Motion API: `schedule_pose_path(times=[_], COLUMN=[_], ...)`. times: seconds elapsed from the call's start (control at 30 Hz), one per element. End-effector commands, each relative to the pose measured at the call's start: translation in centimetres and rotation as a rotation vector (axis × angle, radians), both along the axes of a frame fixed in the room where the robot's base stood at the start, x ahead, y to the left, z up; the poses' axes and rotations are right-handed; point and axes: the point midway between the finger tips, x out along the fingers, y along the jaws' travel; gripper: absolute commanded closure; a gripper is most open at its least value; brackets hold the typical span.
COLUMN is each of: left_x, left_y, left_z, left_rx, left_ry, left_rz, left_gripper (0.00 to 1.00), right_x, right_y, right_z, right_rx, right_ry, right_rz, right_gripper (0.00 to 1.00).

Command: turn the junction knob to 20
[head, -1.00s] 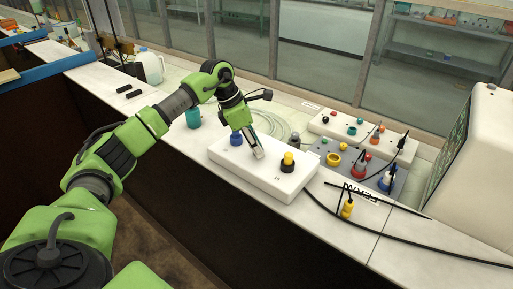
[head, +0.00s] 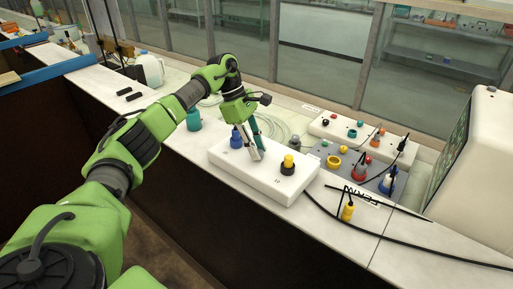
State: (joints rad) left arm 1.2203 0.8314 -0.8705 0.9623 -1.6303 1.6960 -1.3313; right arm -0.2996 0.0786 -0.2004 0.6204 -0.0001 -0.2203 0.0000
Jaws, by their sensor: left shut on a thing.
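A white box (head: 225,163) on the bench carries a blue knob (head: 236,141) and a yellow-topped black knob (head: 288,164). My left gripper (head: 254,154) points down onto the box top between these two. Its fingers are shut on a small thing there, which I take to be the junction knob. The fingers hide it, so its pointer and reading cannot be seen. Small marks on the box top are too small to read. My right gripper is not in view.
A grey panel (head: 325,153) with coloured knobs and plugs stands right of the box, with a white panel (head: 325,127) behind. A yellow plug (head: 347,212) and black cable lie on the bench. A teal container (head: 193,120) stands to the left.

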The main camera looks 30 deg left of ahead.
Motion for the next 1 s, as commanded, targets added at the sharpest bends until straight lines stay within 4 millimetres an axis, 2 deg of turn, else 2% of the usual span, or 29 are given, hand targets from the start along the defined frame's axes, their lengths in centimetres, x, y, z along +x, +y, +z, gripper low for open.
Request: schedule_pose_path(times=[0.4, 0.43, 0.47, 0.5, 0.83, 1.0], left_x=[0.1, 0.1, 0.1, 0.1, 0.0, 0.0], left_y=[0.0, 0.0, 0.0, 0.0, 0.1, 0.8], left_z=[0.2, 0.2, 0.2, 0.2, 0.2, 1.9], left_rx=[0.0, 0.0, 0.0, 0.0, 0.0, 0.0], left_ry=[-0.006, -0.006, -0.006, -0.005, -0.002, -0.005], left_rz=[-0.005, -0.005, -0.005, -0.006, -0.005, -0.003], left_gripper=[0.99, 0.7, 0.62, 0.61, 0.61, 0.61], right_x=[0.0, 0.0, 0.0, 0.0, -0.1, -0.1], right_y=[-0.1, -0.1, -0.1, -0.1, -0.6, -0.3], right_z=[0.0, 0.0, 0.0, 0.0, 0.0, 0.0], right_rx=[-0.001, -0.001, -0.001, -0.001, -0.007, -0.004], right_ry=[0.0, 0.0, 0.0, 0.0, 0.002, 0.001], right_rz=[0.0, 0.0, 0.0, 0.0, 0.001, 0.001], right_gripper=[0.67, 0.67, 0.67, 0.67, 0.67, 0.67])
